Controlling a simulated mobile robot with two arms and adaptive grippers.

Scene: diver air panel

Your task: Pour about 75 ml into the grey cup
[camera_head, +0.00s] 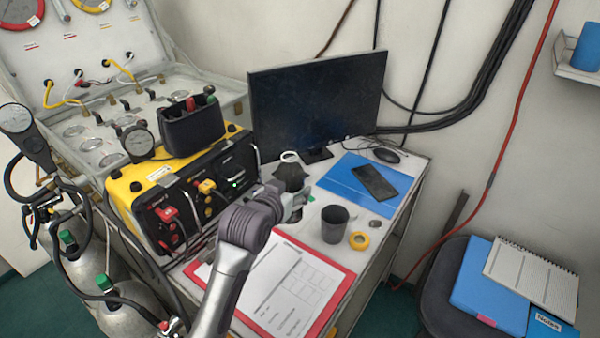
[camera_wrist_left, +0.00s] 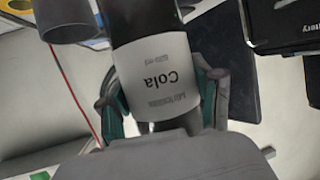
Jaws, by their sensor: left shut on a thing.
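My left gripper (camera_head: 292,205) is shut on a dark bottle (camera_head: 288,178) with a pale ring at its top, held over the desk. In the left wrist view the bottle's white label (camera_wrist_left: 165,75) reads "Cola" and appears upside down between the fingers. The grey cup (camera_head: 335,226) stands upright on the desk, just right of the gripper and apart from the bottle. It also shows at the top left of the left wrist view (camera_wrist_left: 68,22). The bottle's liquid and the cup's inside level cannot be made out. My right gripper is not in view.
A yellow tape roll (camera_head: 359,240) lies right of the cup. A red clipboard (camera_head: 330,287) lies in front. A blue folder (camera_head: 345,180) with a phone (camera_head: 375,182) lies behind the cup. A monitor (camera_head: 318,95) and a yellow-black air panel (camera_head: 165,205) stand behind and left.

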